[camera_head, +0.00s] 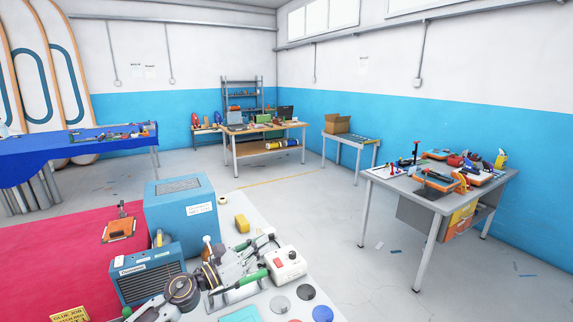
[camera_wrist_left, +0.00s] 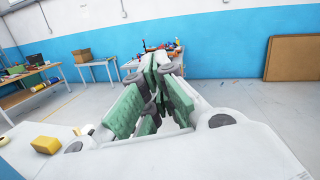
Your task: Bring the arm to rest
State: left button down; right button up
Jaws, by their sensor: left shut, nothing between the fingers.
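My left gripper (camera_head: 262,246) is above the light bench top at the bottom centre of the head view, pointing to the back right. Its green-padded fingers also show in the wrist view (camera_wrist_left: 155,85), close together with nothing between them. A yellow block (camera_head: 242,224) lies on the bench behind the gripper; it also shows at the lower left of the wrist view (camera_wrist_left: 45,144). A white box with a red button (camera_head: 287,264) stands just right of the gripper. My right gripper is not in view.
Blue machines (camera_head: 181,215) stand left of my arm, beside a red surface (camera_head: 50,255). Several discs (camera_head: 280,304) lie on the bench in front. A grey tool table (camera_head: 400,183) stands at the right. The floor (camera_head: 310,205) between the tables is mostly clear.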

pick_arm(q)
jog(key=s+a+f+n+t+y, duration=0.1)
jog(key=s+a+f+n+y, duration=0.3)
jog(key=n, duration=0.6)
jog(key=a+f+n+t+y, duration=0.1)
jog(key=a+f+n+y, duration=0.2)
jog(key=a+n+y, duration=0.55)
jog(key=s+a+f+n+y, duration=0.2)
jog(key=s+f+n+y, duration=0.1)
jog(key=n, duration=1)
jog(key=s+f+n+g, duration=0.5)
jog(key=s+f+g, duration=0.15)
jog(key=s, duration=0.55)
jog(key=s+f+n+g, duration=0.55)
jog(key=s+f, duration=0.25)
jog(key=s, duration=0.3)
notch_tip(320, 180, down, 34)
jog(key=s+b, duration=0.2)
jog(key=s, duration=0.1)
jog(key=s+a+f, duration=0.2)
jog(key=s+f, duration=0.9)
jog(key=s+a+f+g+b, duration=0.1)
jog(key=s+a+f, duration=0.1)
jog(key=s+f, duration=0.8)
jog(key=shift+s+a+f+h, duration=0.25)
jog(key=shift+s+f+h, duration=0.1)
jog(key=shift+s, duration=0.2)
